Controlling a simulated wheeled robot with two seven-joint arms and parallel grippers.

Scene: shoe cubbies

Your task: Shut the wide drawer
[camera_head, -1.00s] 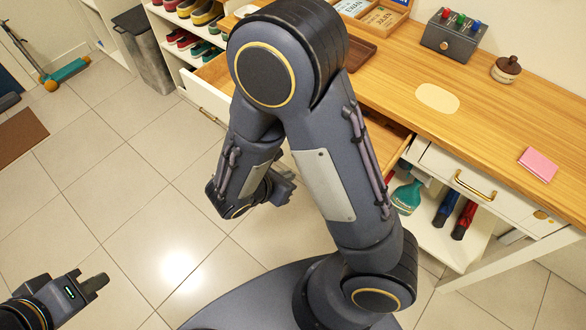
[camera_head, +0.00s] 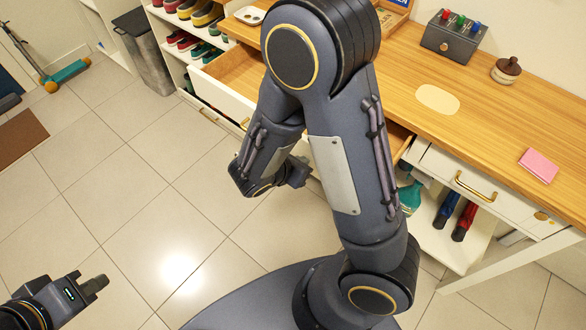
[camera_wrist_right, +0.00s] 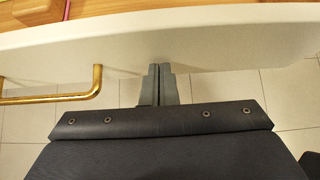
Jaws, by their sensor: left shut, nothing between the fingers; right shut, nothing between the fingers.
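The wide drawer (camera_head: 226,94) stands pulled out from under the wooden desktop, its white front facing the floor area. My right arm covers much of it in the head view. My right gripper (camera_head: 300,172) is shut and empty, close to the drawer front. In the right wrist view the shut fingertips (camera_wrist_right: 160,68) are at the white drawer front (camera_wrist_right: 220,45), right of a brass handle (camera_wrist_right: 60,97); I cannot tell whether they touch it. My left gripper (camera_head: 96,285) is shut and empty over the floor at the lower left.
A narrow drawer with a brass handle (camera_head: 474,186) is closed on the right. Shoes (camera_head: 205,14) fill the cubbies at the back left.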

